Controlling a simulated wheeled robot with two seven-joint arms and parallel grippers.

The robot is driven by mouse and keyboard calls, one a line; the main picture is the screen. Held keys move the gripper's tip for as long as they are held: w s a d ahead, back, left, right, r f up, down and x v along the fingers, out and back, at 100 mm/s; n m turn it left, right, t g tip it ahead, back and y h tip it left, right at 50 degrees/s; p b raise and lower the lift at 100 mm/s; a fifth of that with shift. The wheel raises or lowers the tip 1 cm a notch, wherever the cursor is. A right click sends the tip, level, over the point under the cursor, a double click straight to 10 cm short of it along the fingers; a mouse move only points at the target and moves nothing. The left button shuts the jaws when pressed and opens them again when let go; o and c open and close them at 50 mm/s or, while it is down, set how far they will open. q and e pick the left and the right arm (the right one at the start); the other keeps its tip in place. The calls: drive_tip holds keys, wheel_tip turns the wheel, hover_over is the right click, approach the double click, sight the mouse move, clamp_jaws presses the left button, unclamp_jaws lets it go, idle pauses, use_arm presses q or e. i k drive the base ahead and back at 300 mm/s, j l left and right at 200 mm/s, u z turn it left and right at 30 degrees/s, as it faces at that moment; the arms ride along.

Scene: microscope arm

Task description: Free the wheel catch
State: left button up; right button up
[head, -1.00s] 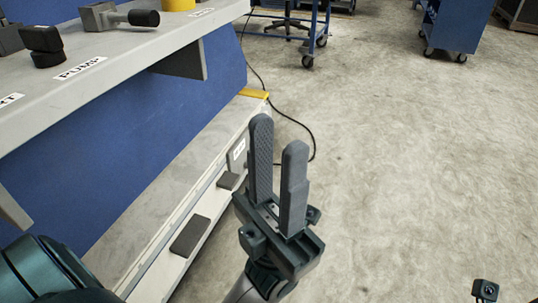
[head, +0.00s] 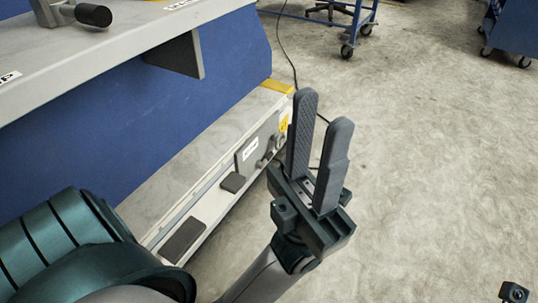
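My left gripper (head: 322,157) is open and empty, its two dark grey fingers pointing up and apart. It is over the floor, just right of the bench's lower ledge (head: 205,152) in the picture. On the front of that ledge is a grey panel with a white label (head: 250,149), its writing too small to read. Small grey fittings (head: 269,150) show just beyond the panel, partly hidden by the gripper. I cannot tell whether they are the wheel catch. Two dark pads, a larger one (head: 184,240) and a smaller one (head: 233,183), sit nearer along the ledge.
The grey bench top (head: 130,38) overhangs on the left above a blue panel (head: 120,140). A black-knobbed handle (head: 92,15) sits on it. A yellow corner (head: 278,86) marks the ledge's far end. A blue wheeled cart (head: 361,17) stands beyond. The floor (head: 440,150) on the right is clear.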

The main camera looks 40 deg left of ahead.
sight(266, 159)
drive_tip(key=i+u, duration=0.4)
drive_tip(key=i+l+u, duration=0.45)
drive_tip(key=i+u, duration=0.15)
drive_tip(key=u, duration=0.15)
drive_tip(key=i+l+u, duration=0.35)
drive_tip(key=l, duration=0.25)
drive_tip(key=i+u, duration=0.05)
